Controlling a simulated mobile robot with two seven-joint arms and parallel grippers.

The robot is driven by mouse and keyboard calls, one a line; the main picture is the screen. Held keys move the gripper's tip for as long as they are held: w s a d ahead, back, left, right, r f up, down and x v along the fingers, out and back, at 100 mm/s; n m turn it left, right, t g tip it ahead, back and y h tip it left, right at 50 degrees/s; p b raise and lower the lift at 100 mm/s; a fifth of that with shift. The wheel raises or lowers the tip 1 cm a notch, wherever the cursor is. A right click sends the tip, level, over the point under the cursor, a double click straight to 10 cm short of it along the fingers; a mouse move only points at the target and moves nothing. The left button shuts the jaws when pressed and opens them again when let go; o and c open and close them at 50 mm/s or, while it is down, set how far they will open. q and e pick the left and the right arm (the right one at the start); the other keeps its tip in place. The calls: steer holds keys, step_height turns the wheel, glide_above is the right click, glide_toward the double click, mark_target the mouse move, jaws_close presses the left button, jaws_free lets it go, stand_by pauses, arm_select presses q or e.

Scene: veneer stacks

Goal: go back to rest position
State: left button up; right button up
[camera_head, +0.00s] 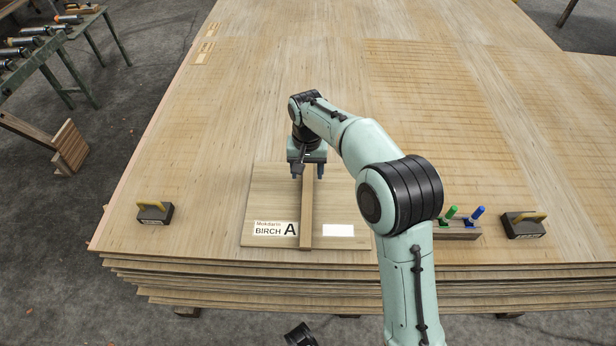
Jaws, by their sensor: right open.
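My right arm reaches in from the lower right over the stack of veneer sheets (330,60). My right gripper (307,174) points down with its two fingers apart. It is at the far end of a narrow wooden strip (306,215), with one finger on each side of it in the picture. I cannot tell whether the fingers touch the strip. The strip lies lengthwise on a small board (265,205) labelled "BIRCH A" (275,229), which also carries a blank white label (338,230).
A dark block with a yellow handle (154,212) sits at the left, and a similar one (523,225) at the right. A wooden holder (457,232) with a green and a blue marker stands beside my arm. A roller table (50,50) stands at the far left. The stack's far area is clear.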

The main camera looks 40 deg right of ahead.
steer(key=shift+r, duration=0.3)
steer(key=shift+r, duration=0.1)
